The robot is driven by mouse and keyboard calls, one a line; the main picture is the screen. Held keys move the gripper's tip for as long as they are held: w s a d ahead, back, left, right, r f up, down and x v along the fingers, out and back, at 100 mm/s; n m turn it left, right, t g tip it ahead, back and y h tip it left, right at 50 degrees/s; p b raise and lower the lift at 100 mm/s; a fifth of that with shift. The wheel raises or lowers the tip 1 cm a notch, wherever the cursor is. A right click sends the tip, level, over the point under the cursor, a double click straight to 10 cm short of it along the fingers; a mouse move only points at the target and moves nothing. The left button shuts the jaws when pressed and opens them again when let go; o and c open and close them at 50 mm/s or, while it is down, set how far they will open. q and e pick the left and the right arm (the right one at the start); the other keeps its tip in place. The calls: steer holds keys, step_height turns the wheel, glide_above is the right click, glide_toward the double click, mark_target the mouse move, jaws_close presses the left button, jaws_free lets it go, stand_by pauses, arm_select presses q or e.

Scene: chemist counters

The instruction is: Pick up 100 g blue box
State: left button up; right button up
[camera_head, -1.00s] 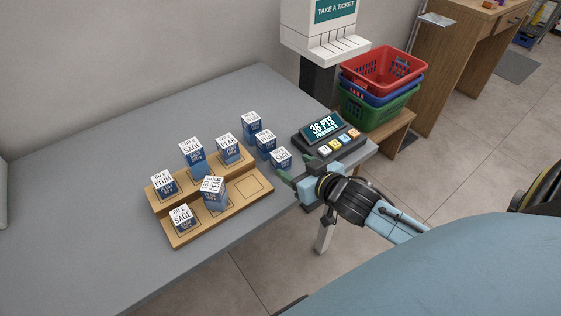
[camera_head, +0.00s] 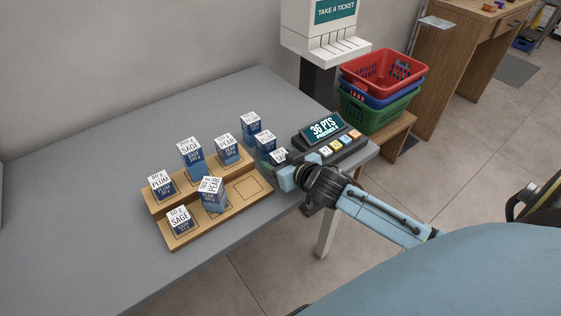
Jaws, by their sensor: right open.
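Several blue boxes with white printed tops are on the counter (camera_head: 95,235). A tall box (camera_head: 251,124), a middle-sized box (camera_head: 265,145) and a small box (camera_head: 277,157) stand in a row right of the wooden stand. The 100 g label cannot be made out for sure. My right gripper (camera_head: 274,168) is open at the small box, its fingers partly hidden; contact is unclear. My left gripper is not in view.
The stepped wooden stand (camera_head: 238,201) has an empty marked place at its front right. A display with coloured buttons (camera_head: 327,138) stands right behind my gripper. A ticket machine (camera_head: 322,30) and stacked baskets (camera_head: 384,72) are beyond. The counter's left side is clear.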

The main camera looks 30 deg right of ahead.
steer(key=c, duration=1.1)
